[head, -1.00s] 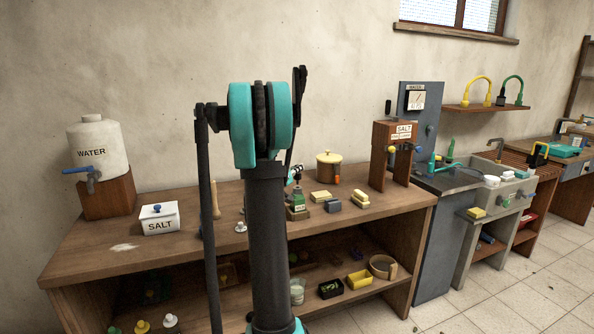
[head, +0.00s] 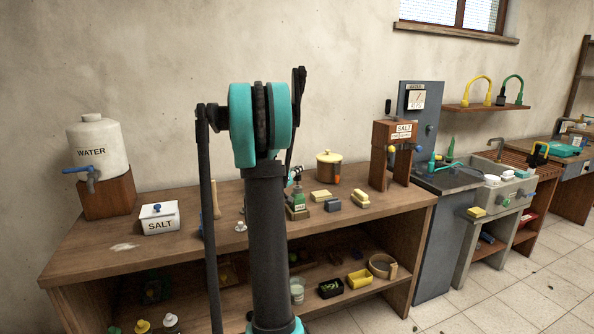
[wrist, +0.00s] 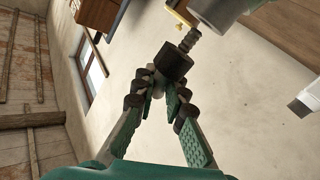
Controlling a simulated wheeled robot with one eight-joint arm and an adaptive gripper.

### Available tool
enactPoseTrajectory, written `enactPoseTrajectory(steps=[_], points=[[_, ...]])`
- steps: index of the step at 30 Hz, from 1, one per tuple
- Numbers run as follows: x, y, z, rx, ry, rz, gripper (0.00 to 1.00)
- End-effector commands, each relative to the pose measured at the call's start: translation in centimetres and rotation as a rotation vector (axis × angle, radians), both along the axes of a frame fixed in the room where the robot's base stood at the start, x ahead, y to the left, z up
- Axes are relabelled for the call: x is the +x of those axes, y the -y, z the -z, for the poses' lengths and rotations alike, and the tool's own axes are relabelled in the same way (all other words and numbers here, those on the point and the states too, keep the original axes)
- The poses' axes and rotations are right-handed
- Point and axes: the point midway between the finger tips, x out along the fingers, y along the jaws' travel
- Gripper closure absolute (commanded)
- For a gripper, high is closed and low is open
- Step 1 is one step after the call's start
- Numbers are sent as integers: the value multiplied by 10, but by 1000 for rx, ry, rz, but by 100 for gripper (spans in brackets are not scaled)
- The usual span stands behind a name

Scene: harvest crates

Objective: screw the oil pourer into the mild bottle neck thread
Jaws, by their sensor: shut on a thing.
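In the wrist view my gripper (wrist: 156,80) is shut on a black cylindrical piece with a dark ribbed stem, which I take to be the oil pourer (wrist: 174,62). The stem points up and to the right, toward a grey rounded part at the top edge that I cannot identify. In the head view the mild bottle (head: 299,201) is small and green with a label, upright in a wooden block on the bench. Dark and teal parts of my gripper (head: 297,173) show just above it, partly behind my arm. I cannot tell whether the pourer touches the neck.
The wooden bench (head: 100,255) also holds a yellow-lidded pot (head: 328,168), a grey block (head: 333,205), yellow blocks, a salt box (head: 159,218) and a water tank (head: 99,145). A wooden salt stand (head: 380,160) stands to the right. My arm hides the bench middle.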

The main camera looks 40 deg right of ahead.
Motion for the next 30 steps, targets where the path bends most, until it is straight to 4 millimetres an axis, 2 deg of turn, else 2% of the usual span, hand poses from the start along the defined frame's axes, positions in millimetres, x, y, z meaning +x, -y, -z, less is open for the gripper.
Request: enactPoseTrajectory(steps=[29, 30], points=[[0, 0, 22, 0, 0, 0, 100], [0, 0, 22, 0, 0, 0, 86]])
